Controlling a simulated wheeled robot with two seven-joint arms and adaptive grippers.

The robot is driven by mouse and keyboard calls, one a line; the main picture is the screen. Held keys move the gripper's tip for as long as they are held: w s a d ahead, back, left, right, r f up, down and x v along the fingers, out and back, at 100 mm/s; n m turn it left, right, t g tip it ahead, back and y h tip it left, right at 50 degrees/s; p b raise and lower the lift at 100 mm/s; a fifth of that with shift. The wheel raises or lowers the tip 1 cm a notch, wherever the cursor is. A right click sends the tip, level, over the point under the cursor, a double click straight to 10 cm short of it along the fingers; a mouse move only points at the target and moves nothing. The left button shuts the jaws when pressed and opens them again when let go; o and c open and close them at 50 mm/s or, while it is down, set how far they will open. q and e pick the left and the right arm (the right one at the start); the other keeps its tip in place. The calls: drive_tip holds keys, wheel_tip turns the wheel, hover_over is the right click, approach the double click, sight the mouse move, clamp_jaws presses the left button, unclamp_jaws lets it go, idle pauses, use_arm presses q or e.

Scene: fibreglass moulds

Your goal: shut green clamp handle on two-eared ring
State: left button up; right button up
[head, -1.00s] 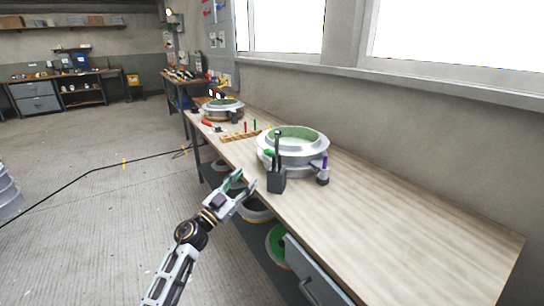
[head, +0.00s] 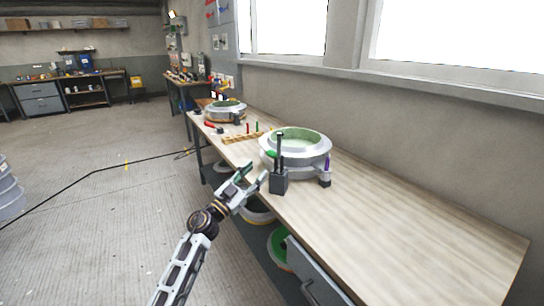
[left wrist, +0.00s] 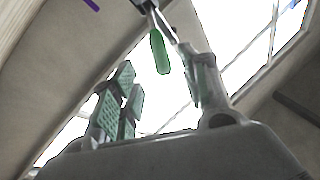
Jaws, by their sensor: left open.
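The near ring (head: 318,147) is a pale metal mould with a green inside, lying on the workbench. At its front-left stands a dark clamp block (head: 279,184) with a tall black upright. The green clamp handle (head: 272,154) sticks out to the left beside that upright. In the left wrist view the green handle (left wrist: 159,52) hangs from a metal link, in line with the space between my fingers. My left gripper (head: 257,176) is open, just left of the clamp block and lower than the handle; no contact shows. My right gripper is out of view.
A purple-handled clamp (head: 326,165) stands at the ring's right front. A second ring (head: 225,111), a wooden rack (head: 242,138) and small tools lie farther along the bench. The bench's right part (head: 420,225) is clear. Buckets and a grey drawer sit below.

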sight(272, 155)
use_arm(q)
drive_tip(key=b+x, duration=0.1)
drive_tip(key=x, duration=0.7)
drive_tip(key=shift+w+d, duration=0.1)
drive_tip(key=shift+w, duration=0.05)
drive_tip(key=shift+w+d+r, duration=0.15)
drive_tip(key=shift+w+r, duration=0.05)
drive_tip(key=shift+w+d+r+b, duration=0.15)
drive_tip(key=shift+w+d+b, duration=0.1)
drive_tip(key=shift+w+b, duration=0.1)
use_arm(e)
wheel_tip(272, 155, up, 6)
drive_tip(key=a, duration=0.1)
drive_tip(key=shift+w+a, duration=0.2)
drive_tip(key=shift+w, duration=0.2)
use_arm(q)
clamp_jaws()
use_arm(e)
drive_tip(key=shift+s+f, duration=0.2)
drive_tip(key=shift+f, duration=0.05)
